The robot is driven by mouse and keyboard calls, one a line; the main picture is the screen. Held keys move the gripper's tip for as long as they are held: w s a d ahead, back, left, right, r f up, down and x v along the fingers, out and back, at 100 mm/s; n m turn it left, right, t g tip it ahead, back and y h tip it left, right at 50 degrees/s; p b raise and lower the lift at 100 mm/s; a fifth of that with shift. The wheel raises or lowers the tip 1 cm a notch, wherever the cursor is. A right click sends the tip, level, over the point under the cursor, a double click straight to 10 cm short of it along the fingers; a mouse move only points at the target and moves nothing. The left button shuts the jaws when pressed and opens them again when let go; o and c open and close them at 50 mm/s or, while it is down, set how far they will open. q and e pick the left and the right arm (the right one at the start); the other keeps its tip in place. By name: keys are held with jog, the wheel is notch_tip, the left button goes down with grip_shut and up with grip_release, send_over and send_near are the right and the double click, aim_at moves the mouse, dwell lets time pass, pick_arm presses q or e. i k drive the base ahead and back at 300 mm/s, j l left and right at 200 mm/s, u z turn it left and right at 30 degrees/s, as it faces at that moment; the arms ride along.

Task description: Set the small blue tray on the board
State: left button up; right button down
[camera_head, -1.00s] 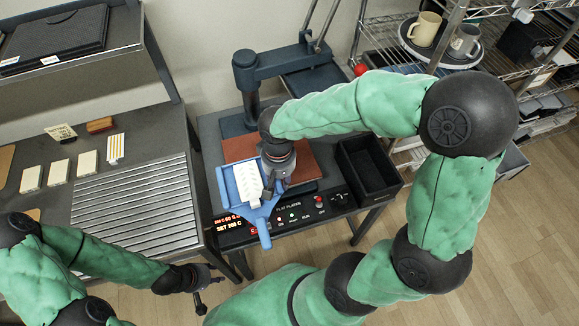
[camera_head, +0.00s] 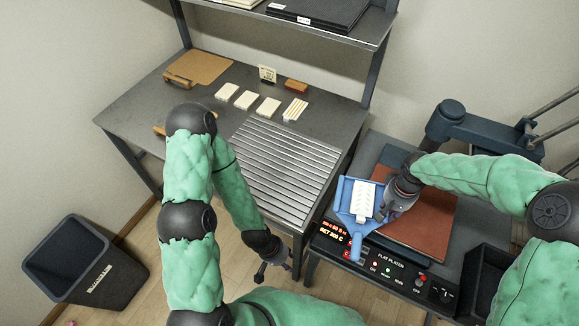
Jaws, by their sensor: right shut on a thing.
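The small blue tray (camera_head: 342,208) has a handle pointing toward the front and carries a white ribbed piece (camera_head: 363,199). My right gripper (camera_head: 393,209) is shut on the tray's right side and holds it over the front left of the press. A tan board (camera_head: 207,66) lies at the back left of the grey bench, with a brown wooden-handled item at its left edge. My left gripper (camera_head: 273,267) is empty, its fingers apart, in front of the bench's slatted rack.
The slatted metal rack (camera_head: 283,170) fills the bench's right side. Several white blocks (camera_head: 247,99), a small sign (camera_head: 267,74) and a brown block (camera_head: 296,87) stand behind it. A shelf overhangs the back. The press's brown plate (camera_head: 430,225) lies under my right arm. A dark bin (camera_head: 75,262) stands at left.

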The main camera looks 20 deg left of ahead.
aim_at(270, 166)
jog(key=k+j+u, duration=0.15)
jog(key=j, duration=0.5)
jog(key=j+u, duration=0.15)
jog(key=j, duration=0.5)
jog(key=i+j+u, duration=0.25)
jog(key=i, duration=0.5)
